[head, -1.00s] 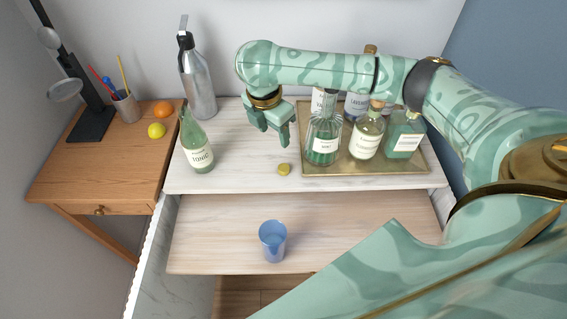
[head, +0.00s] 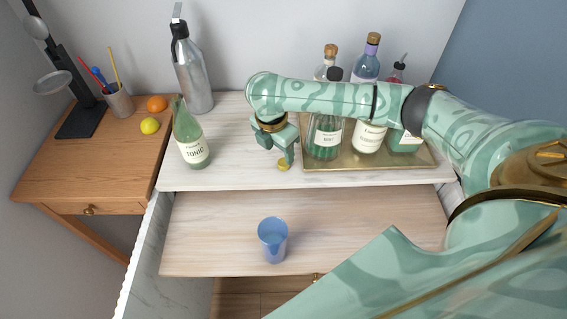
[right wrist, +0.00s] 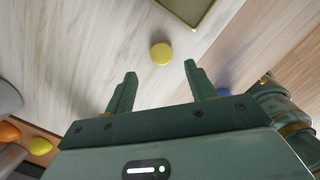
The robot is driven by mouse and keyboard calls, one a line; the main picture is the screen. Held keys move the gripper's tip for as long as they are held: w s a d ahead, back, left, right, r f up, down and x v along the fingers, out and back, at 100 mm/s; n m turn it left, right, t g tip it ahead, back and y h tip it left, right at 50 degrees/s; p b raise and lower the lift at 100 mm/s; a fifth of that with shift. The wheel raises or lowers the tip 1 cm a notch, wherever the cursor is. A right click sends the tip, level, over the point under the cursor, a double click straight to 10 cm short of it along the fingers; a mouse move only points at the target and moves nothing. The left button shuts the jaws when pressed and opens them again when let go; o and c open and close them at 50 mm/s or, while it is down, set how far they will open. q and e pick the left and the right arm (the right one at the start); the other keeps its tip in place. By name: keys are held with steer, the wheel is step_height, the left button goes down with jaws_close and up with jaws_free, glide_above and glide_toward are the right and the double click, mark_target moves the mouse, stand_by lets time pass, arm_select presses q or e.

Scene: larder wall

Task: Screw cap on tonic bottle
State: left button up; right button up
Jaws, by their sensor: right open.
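The green tonic bottle (head: 190,140) stands upright on the pale counter, left of my right gripper, with no cap visible on its neck. A small yellow cap (head: 284,165) lies on the counter just below my right gripper (head: 287,156) in the head view. In the right wrist view the cap (right wrist: 161,53) lies ahead of the fingertips, roughly between them in width. The right gripper (right wrist: 158,70) is open and empty, its fingers pointing toward the cap. My left gripper is not in view.
A brass tray (head: 318,163) with several bottles stands right of the cap. A steel bottle (head: 193,75) stands behind the tonic bottle. A blue cup (head: 273,240) stands on the lower shelf board. A wooden side table (head: 60,180) holds a lemon (head: 149,126) and an orange (head: 157,104).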

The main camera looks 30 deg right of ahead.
mark_target(283, 162)
steer(key=f+b, duration=0.1)
steer(key=f, duration=0.1)
steer(key=d+f+b, duration=0.1)
steer(key=f, duration=0.1)
steer(key=shift+d+f+b, duration=0.1)
steer(key=shift+f+b, duration=0.15)
steer(key=shift+b, duration=0.1)
steer(key=shift+f, duration=0.4)
steer(key=shift+r, duration=0.1)
steer(key=c, duration=1)
